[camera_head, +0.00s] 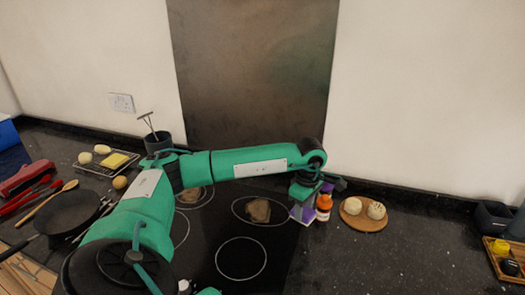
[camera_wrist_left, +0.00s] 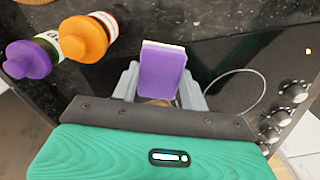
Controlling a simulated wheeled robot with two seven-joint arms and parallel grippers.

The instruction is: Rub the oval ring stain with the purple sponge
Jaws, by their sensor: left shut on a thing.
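The purple sponge (camera_wrist_left: 163,72), with a pale layer on one side, is upright between the fingers of my left gripper (camera_wrist_left: 160,88), which is shut on it. In the head view the sponge (camera_head: 301,212) shows below my left gripper (camera_head: 304,193), at the right edge of the black hob. Whether it touches the surface I cannot tell. A brown patch (camera_head: 258,210) lies inside a thin oval outline on the hob, left of the sponge. Another brownish patch (camera_head: 190,194) lies farther left, partly behind my arm. I cannot tell which mark is the oval ring stain. My right gripper is not in view.
An orange-capped bottle (camera_head: 323,207) and a purple-capped bottle (camera_wrist_left: 30,62) stand close to the sponge. A pan (camera_head: 62,212) and a wire rack (camera_head: 112,164) are left.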

